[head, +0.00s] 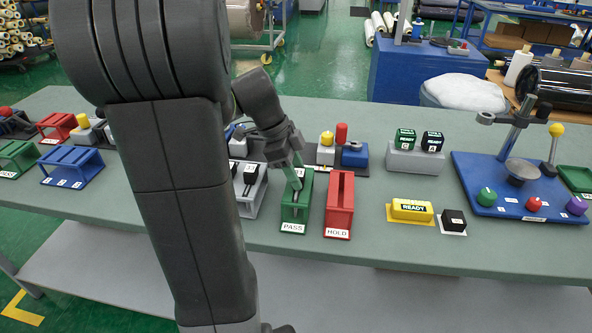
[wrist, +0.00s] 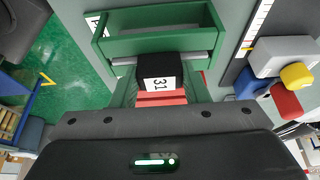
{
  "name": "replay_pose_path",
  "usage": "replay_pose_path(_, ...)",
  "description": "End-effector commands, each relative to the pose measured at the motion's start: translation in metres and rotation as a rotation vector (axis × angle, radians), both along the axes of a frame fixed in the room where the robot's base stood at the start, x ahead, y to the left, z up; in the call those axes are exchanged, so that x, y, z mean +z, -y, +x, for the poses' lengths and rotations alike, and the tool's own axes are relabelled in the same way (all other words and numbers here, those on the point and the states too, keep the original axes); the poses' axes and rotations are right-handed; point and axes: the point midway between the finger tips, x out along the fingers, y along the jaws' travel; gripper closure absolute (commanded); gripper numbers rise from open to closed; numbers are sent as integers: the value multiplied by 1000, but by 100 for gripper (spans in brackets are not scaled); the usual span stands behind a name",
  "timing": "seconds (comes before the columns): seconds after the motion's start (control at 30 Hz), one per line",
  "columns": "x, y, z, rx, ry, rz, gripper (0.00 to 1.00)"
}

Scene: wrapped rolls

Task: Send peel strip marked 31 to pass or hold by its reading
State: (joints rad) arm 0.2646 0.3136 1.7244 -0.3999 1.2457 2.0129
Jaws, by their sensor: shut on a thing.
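The peel strip marked 31 shows in the wrist view as a black block with a white label (wrist: 160,84). My gripper (wrist: 160,92) is shut on it. The block overlaps the near edge of the green PASS holder (wrist: 150,47) in that view; whether it touches is unclear. In the head view my gripper (head: 296,183) is over the upper part of the PASS holder (head: 294,214), and the strip is hard to make out there. The red HOLD holder (head: 339,207) stands just right of it, apart from my gripper. No reading is legible.
A grey slotted rack (head: 249,199) stands left of the PASS holder, partly behind my arm. A yellow READY block (head: 411,210) and a black block (head: 453,220) lie right of HOLD. A blue test stand (head: 500,190) is farther right. The table front between is clear.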

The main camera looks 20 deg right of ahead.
Motion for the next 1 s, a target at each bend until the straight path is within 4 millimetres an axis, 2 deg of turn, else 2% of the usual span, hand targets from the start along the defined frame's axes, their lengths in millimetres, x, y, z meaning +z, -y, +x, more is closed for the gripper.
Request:
replay_pose_path(0.2, 0, 0, 0, 0, 0, 0, 81)
replay_pose_path(0.23, 0, 0, 0, 0, 0, 0, 55)
replay_pose_path(0.33, 0, 0, 0, 0, 0, 0, 35)
replay_pose_path(0.37, 0, 0, 0, 0, 0, 0, 33)
replay_pose_path(0.63, 1, 0, 0, 0, 0, 0, 33)
replay_pose_path(0.73, 7, -2, 2, 1, 2, 0, 33)
replay_pose_path(0.87, 26, -9, 6, 3, 5, -1, 33)
replay_pose_path(1.0, 56, -19, 13, 4, 6, -1, 33)
